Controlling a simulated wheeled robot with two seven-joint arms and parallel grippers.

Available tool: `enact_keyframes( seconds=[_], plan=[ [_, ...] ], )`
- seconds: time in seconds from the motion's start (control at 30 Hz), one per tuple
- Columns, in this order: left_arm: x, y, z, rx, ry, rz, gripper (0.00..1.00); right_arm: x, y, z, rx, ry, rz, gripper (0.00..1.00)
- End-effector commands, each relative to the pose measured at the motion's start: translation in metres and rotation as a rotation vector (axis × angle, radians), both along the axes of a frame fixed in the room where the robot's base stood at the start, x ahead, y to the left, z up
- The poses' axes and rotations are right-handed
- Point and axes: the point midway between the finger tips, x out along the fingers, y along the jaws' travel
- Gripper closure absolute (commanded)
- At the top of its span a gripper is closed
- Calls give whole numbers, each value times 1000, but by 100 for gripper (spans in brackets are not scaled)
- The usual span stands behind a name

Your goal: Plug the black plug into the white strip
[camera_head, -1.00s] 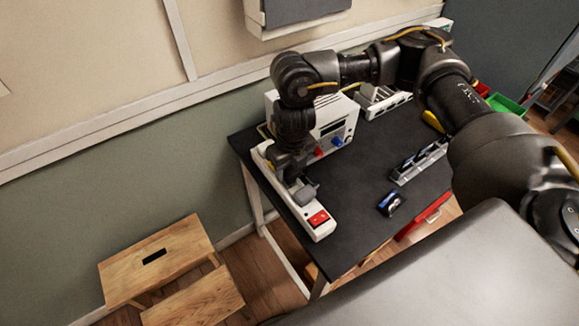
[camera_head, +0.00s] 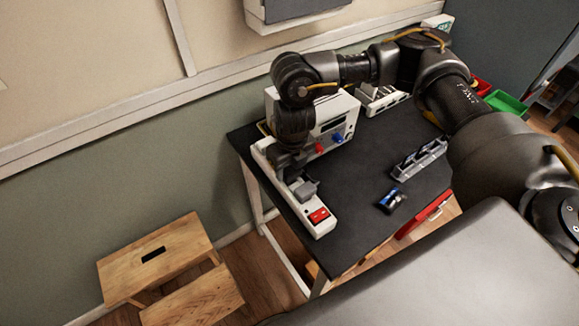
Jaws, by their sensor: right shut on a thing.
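The white strip (camera_head: 322,229) lies along the left edge of the dark table, with a red switch (camera_head: 318,215) at its near end. My right gripper (camera_head: 294,178) points down over the middle of the strip. It is shut on the black plug, which is mostly hidden by the dark fingers. I cannot tell whether the plug touches or sits in a socket. A grey block-like piece (camera_head: 307,190) shows beside the fingers, above the strip near the switch. My left gripper is not in view.
A white instrument box (camera_head: 347,113) with red and blue connectors stands just behind the gripper. A grey slotted holder (camera_head: 420,160) and a small blue-black device (camera_head: 390,200) lie on the right of the dark table (camera_head: 345,200). The table's middle is clear.

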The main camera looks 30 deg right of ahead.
Motion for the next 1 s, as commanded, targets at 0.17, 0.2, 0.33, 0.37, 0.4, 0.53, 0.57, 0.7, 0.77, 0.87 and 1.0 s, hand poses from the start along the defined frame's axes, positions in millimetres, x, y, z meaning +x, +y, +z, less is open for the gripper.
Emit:
enact_keyframes(
  seconds=[0.17, 0.2, 0.33, 0.37, 0.4, 0.53, 0.57, 0.7, 0.77, 0.87, 1.0],
  plan=[
    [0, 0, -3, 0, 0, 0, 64, -1, 0, -5, -1, 3, 0, 87],
    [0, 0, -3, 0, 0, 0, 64, -1, 0, -5, -1, 3, 0, 87],
    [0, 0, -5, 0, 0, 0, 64, -1, 0, -8, -1, 3, 0, 87],
    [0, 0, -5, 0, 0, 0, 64, -1, 0, -8, -1, 3, 0, 87],
    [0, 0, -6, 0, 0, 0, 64, -1, 0, -9, -2, 4, 0, 87],
    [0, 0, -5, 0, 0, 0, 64, -2, 0, -9, -2, 5, 0, 52],
    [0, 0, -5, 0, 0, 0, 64, -2, 0, -9, -2, 6, 0, 48],
    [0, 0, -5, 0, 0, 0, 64, -2, 0, -10, -1, 7, 1, 30],
    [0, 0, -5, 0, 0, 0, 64, -2, 1, -10, 0, 8, 2, 28],
    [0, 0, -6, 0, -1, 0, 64, -3, 2, -11, 2, 9, 4, 28],
    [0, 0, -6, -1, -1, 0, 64, -3, 4, -12, 3, 12, 7, 28]
  ],
)
